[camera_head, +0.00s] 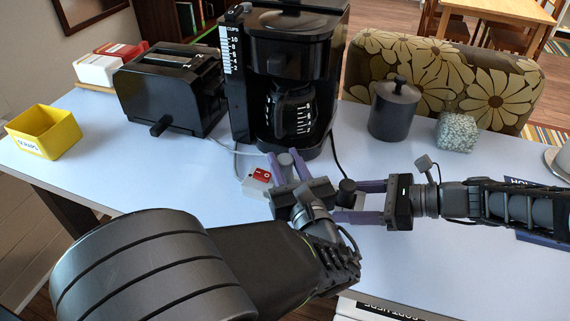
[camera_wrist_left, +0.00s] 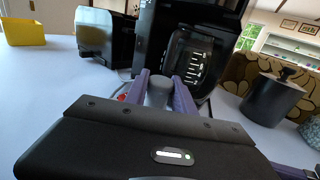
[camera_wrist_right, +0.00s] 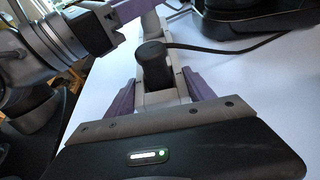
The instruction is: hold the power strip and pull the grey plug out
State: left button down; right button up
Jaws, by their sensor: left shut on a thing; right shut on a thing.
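The white power strip (camera_head: 257,185) lies on the table in front of the coffee maker. Its end with a red switch shows left of my left gripper (camera_head: 286,166). My left gripper is shut on the grey plug (camera_head: 285,159); the plug also shows between its fingers in the left wrist view (camera_wrist_left: 159,91). Whether the plug sits in its socket is hidden by the fingers. My right gripper (camera_head: 350,201) is shut on the strip's other end, with a finger on each side of it (camera_wrist_right: 163,97). A black plug (camera_wrist_right: 153,66) stands in the strip by these fingers.
The black coffee maker (camera_head: 287,75) and toaster (camera_head: 172,91) stand behind the strip. A yellow box (camera_head: 44,132) is at the left. A dark canister (camera_head: 395,109) and speckled pot (camera_head: 456,132) stand back right. A black cord (camera_wrist_right: 225,47) runs from the black plug. My two grippers are close together.

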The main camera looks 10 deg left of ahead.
aim_at(285, 158)
pick_arm(q)
jog(key=shift+r, duration=0.15)
jog(key=shift+r, duration=3)
